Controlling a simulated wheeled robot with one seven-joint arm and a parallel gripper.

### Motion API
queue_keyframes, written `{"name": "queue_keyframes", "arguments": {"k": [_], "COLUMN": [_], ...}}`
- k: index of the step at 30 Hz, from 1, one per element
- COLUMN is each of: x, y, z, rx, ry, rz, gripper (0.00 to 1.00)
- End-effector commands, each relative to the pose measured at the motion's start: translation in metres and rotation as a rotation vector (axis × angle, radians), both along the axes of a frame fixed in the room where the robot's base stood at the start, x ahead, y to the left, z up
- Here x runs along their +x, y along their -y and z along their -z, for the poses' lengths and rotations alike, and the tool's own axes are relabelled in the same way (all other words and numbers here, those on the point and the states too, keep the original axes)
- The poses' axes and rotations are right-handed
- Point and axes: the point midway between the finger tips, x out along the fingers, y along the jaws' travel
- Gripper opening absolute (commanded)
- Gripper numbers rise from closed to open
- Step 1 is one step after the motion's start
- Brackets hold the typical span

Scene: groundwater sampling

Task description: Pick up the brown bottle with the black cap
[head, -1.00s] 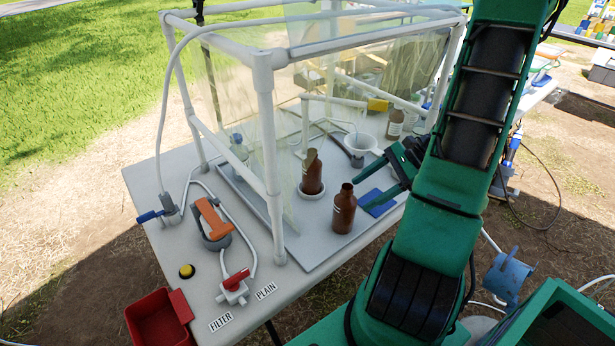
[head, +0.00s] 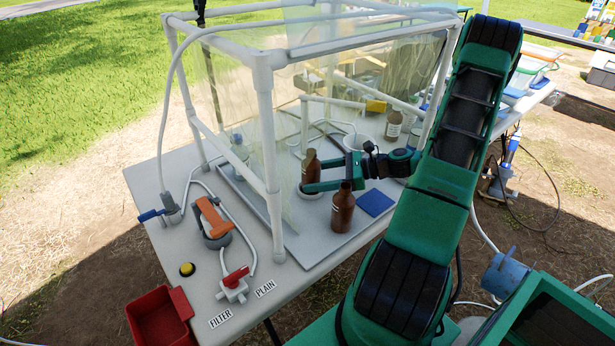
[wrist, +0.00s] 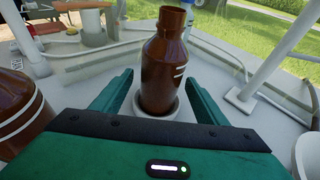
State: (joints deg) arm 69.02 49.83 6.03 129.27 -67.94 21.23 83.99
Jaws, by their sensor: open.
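My gripper (head: 314,175) is open and low over the table, with its fingers on either side of a brown bottle (head: 309,160). In the wrist view this bottle (wrist: 163,70) stands upright in a round white holder, between the open fingers and a little beyond them. A third brown bottle (head: 393,126) with a pale label stands farther back. I cannot make out a black cap on any.
A white pipe frame (head: 265,130) with clear sheeting surrounds the work area on the left. A blue pad (head: 376,203) lies right of the second bottle. A white funnel (head: 355,142) stands behind my gripper. A red bin (head: 160,318) is at the front left.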

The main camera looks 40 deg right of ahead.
Motion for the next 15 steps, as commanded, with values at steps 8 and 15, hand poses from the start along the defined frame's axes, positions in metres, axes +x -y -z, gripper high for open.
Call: {"name": "queue_keyframes", "arguments": {"k": [8,15], "x": [0.019,0.035], "y": [-0.020,-0.037], "z": [0.006,0.013], "rx": [0.001,-0.001], "ry": [0.001,0.000], "rz": [-0.004,-0.002], "gripper": [0.67,0.67]}}
